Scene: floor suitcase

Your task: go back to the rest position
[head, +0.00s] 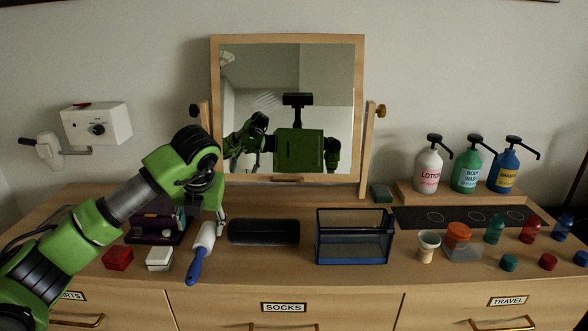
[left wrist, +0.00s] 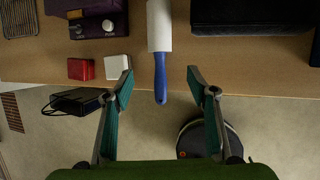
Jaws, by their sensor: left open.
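My left gripper (head: 220,217) comes in from the left over the dresser and points down near the lint roller. In the left wrist view its two fingers (left wrist: 160,74) are spread wide with nothing between them. The lint roller, with a white roll (head: 205,236) and a blue handle (head: 196,269), lies on the dresser top, its handle reaching the front edge. In the left wrist view its blue handle (left wrist: 160,79) shows beyond the fingertips, and I see no contact. My right gripper is not in view.
Near my left arm are a purple machine (head: 158,222), a red box (head: 118,258), a white box (head: 160,258) and a black case (head: 264,232). A mirror (head: 287,178) stands behind.

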